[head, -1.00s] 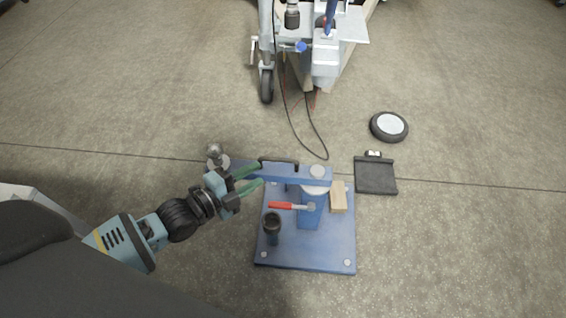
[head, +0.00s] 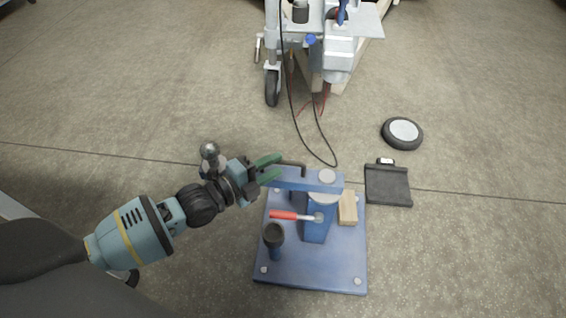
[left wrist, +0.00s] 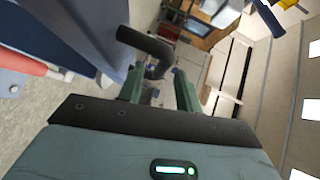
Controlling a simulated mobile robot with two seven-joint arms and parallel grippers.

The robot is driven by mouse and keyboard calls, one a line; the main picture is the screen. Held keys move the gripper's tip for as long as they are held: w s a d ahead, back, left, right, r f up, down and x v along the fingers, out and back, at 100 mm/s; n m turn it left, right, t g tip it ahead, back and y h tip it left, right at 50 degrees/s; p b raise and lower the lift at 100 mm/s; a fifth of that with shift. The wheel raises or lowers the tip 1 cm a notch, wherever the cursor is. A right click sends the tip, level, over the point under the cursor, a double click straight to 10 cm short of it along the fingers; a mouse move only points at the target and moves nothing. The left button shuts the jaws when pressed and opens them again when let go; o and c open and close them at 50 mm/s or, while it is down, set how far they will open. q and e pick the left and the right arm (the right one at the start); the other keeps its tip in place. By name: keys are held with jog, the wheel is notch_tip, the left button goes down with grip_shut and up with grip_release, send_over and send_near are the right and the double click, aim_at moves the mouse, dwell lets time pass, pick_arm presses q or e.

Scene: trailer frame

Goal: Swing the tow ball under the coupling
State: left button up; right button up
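The tow ball (head: 209,151) is a grey metal ball on the left end of a blue swing arm (head: 316,183). The arm pivots on a blue column on a blue base plate (head: 300,272). A dark bent handle (head: 292,163) stands on the arm. My left gripper (head: 281,165) is at this handle, its green fingers apart. In the left wrist view the handle's bend (left wrist: 158,66) shows between the fingertips, with room at its sides. The grey coupling (head: 340,62) is on the trailer front at the top, beyond the stand. My right gripper is not in view.
A black tray (head: 388,186) and a loose wheel (head: 402,133) lie right. Cables hang from the trailer near its jockey wheel (head: 272,88).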

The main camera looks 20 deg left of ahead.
aim_at(282, 161)
pick_arm(q)
jog(key=shift+b+x, duration=0.5)
jog(key=shift+x, duration=1.15)
grip_shut()
